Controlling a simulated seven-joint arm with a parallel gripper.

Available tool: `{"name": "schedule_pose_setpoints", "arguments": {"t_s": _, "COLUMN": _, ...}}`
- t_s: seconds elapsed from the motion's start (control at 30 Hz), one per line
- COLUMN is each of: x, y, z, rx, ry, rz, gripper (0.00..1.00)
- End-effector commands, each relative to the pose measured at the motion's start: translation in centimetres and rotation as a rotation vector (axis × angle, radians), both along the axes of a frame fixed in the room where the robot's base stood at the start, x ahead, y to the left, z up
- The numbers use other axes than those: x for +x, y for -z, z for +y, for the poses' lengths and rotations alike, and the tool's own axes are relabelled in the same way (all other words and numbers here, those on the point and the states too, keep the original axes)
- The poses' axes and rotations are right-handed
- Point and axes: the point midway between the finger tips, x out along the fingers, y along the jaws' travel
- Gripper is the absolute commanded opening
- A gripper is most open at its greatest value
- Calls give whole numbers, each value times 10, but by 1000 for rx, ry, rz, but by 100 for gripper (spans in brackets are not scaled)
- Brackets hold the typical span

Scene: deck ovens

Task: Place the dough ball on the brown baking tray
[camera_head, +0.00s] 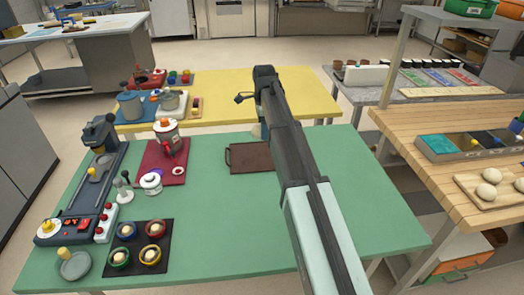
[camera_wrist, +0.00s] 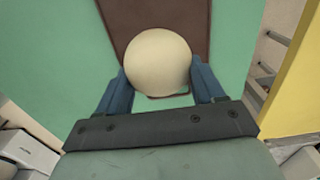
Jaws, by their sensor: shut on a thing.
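My gripper (camera_wrist: 160,74) is shut on a pale, round dough ball (camera_wrist: 158,58), with a blue finger on each side of it. In the head view only a sliver of the dough ball (camera_head: 257,131) shows beside my arm, and my fingers are hidden. The flat brown baking tray (camera_head: 248,158) lies on the green table, just left of my arm, which covers its right end. In the wrist view the brown tray (camera_wrist: 117,18) shows behind the ball. The gap between ball and tray is hard to judge.
The green table (camera_head: 215,225) is clear in front of the tray. Left of it stand a pot on a maroon mat (camera_head: 176,174) and a black mat with several rings (camera_head: 168,230). More dough balls sit on a wooden board (camera_head: 464,184) at right. A yellow table (camera_head: 225,95) is behind.

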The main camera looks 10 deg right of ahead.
Motion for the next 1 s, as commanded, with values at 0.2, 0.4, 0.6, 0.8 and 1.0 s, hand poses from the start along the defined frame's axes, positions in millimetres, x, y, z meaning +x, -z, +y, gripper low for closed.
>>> {"name": "schedule_pose_setpoints", "arguments": {"t_s": 0.2, "x": -1, "y": 31, "z": 0, "rx": 0, "ry": -2, "rz": 3, "gripper": 38}}
{"name": "schedule_pose_setpoints", "arguments": {"t_s": 0.4, "x": -1, "y": 57, "z": 0, "rx": 0, "ry": -2, "rz": 2, "gripper": 38}}
{"name": "schedule_pose_setpoints", "arguments": {"t_s": 0.6, "x": -1, "y": 72, "z": 0, "rx": 0, "ry": -1, "rz": 1, "gripper": 38}}
{"name": "schedule_pose_setpoints", "arguments": {"t_s": 0.8, "x": -1, "y": 94, "z": 0, "rx": 0, "ry": -1, "rz": 1, "gripper": 38}}
{"name": "schedule_pose_setpoints", "arguments": {"t_s": 1.0, "x": 0, "y": 96, "z": 0, "rx": 0, "ry": -1, "rz": 0, "gripper": 38}}
